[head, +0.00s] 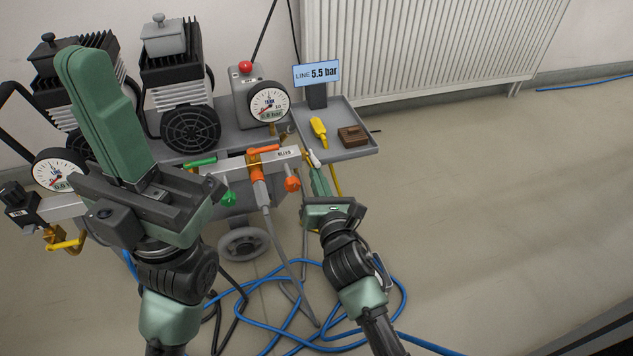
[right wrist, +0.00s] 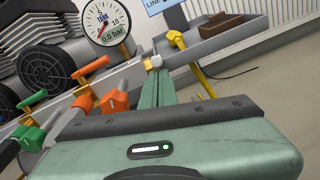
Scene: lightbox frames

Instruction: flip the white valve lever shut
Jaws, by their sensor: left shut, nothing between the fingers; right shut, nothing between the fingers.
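The white valve lever (head: 314,158) is small and sits at the right end of the manifold, beside the tray. In the right wrist view the white lever (right wrist: 152,62) shows just beyond my fingertips, partly hidden by them. My right gripper (head: 317,168) is shut and empty, with its tips at or very near the lever; I cannot tell whether they touch. It also shows in the right wrist view (right wrist: 157,76). My left gripper (head: 84,58) is shut and empty, raised at the left in front of the compressors, away from the lever.
A green lever (head: 201,162) and an orange lever (head: 264,150) lie along the manifold. A grey tray (head: 362,118) holds a yellow tool (head: 318,130) and a brown block (head: 353,136). Blue hose (head: 262,325) coils on the floor.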

